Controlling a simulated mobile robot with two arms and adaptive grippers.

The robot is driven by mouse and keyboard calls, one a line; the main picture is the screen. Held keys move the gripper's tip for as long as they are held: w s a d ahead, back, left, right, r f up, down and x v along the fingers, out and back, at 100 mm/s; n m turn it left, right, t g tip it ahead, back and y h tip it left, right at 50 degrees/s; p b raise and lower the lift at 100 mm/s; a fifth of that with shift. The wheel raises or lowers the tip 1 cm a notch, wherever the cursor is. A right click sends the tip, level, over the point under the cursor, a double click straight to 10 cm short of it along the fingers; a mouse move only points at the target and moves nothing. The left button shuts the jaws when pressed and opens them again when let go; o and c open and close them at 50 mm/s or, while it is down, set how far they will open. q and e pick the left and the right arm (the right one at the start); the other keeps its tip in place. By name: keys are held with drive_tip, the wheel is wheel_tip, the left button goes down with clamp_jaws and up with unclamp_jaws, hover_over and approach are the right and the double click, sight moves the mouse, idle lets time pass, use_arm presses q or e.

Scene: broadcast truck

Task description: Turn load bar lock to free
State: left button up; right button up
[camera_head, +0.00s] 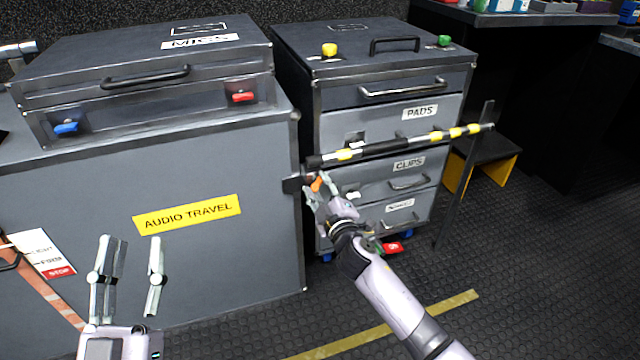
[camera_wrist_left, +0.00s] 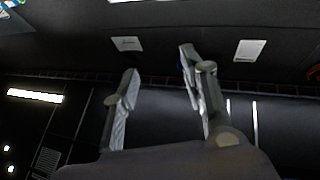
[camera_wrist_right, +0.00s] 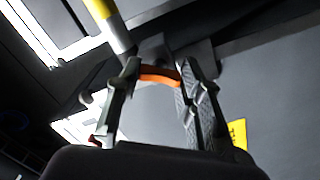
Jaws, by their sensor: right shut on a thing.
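The load bar (camera_head: 385,147) is a black bar with yellow and pale bands. It runs across the front of the grey drawer unit, from a bracket (camera_head: 294,184) by the big case to an upright post at the right. Its orange lock lever (camera_head: 317,184) sits near the left end. My right gripper (camera_head: 314,190) is at the lever. In the right wrist view the orange lever (camera_wrist_right: 160,75) lies between the fingers of my right gripper (camera_wrist_right: 155,85), which are shut on it. My left gripper (camera_head: 132,245) is open and empty in front of the big case; its spread fingers also show in the left wrist view (camera_wrist_left: 158,85).
The big grey case (camera_head: 100,200) labelled AUDIO TRAVEL fills the left, with a MICS case (camera_head: 140,75) on top. The drawer unit (camera_head: 385,100) stands behind the bar. A black step with yellow edges (camera_head: 485,160) stands right.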

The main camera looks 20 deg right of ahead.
drive_tip(key=n+p, duration=0.1)
drive_tip(key=n, duration=0.2)
use_arm(q)
wheel_tip(320, 180, down, 7)
drive_tip(key=w+g+y, duration=0.1)
drive_tip(key=w+g, duration=0.1)
drive_tip(key=g, duration=0.2)
drive_tip(key=shift+a+y, duration=0.25)
drive_tip(key=shift+y, duration=0.05)
use_arm(e)
drive_tip(key=shift+n, duration=1.5)
use_arm(q)
drive_tip(key=shift+f+g, duration=0.1)
drive_tip(key=shift+g, duration=0.2)
use_arm(e)
drive_tip(key=o, duration=1.2)
drive_tip(key=shift+c, duration=0.2)
drive_tip(key=s, duration=1.2)
drive_tip(key=shift+d, duration=0.2)
